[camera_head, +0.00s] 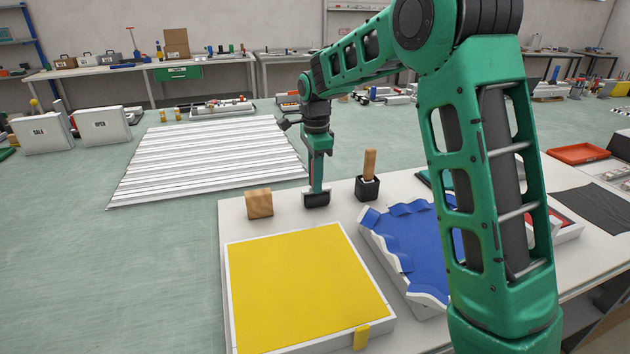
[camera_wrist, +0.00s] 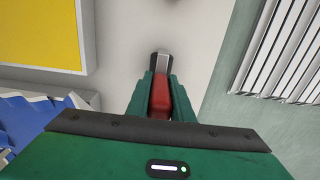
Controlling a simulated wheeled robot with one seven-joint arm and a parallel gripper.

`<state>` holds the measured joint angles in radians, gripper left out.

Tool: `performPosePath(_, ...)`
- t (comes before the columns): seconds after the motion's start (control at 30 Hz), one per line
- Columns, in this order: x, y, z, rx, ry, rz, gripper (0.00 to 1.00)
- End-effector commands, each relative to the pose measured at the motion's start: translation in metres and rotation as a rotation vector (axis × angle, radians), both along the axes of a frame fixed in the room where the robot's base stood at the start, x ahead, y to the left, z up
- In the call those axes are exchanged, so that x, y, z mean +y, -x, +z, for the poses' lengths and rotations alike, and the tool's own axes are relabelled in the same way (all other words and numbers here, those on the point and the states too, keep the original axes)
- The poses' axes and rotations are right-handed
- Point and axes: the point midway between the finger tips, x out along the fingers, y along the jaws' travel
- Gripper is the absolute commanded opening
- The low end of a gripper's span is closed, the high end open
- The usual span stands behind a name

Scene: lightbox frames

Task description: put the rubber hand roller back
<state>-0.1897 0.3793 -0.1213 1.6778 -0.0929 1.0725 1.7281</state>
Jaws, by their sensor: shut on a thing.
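My gripper (camera_head: 317,182) hangs pointing down over the back of the white table, shut on the rubber hand roller (camera_head: 316,200). The roller's dark head is just below the fingertips, at or close to the tabletop; I cannot tell if it touches. In the wrist view the red handle (camera_wrist: 160,98) is between my green fingers, and the dark and light roller head (camera_wrist: 160,65) sticks out beyond them. The roller is between a wooden block (camera_head: 259,203) on the left and a black holder (camera_head: 367,188) with an upright wooden handle (camera_head: 370,162) on the right.
A yellow panel in a white frame (camera_head: 305,285) lies in front of the roller. A rippled blue sheet (camera_head: 418,240) lies in a white tray to its right. A ribbed white panel (camera_head: 215,155) is beyond the table. Bare tabletop surrounds the roller.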

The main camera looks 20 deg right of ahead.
Motion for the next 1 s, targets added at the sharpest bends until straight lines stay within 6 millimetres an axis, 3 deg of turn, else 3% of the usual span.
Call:
performPosePath(0.1,0.0,0.0,-0.002,0.0,0.0,0.0,0.0)
performPosePath(0.13,0.0,0.0,-0.002,0.0,0.0,0.0,0.25)
performPosePath(0.2,0.0,0.0,-0.002,0.0,0.0,0.0,0.39)
performPosePath(0.63,0.0,-0.001,0.008,-0.002,0.0,-0.001,0.39)
performPosePath(1.0,-0.001,-0.001,0.077,-0.004,0.0,-0.002,0.39)
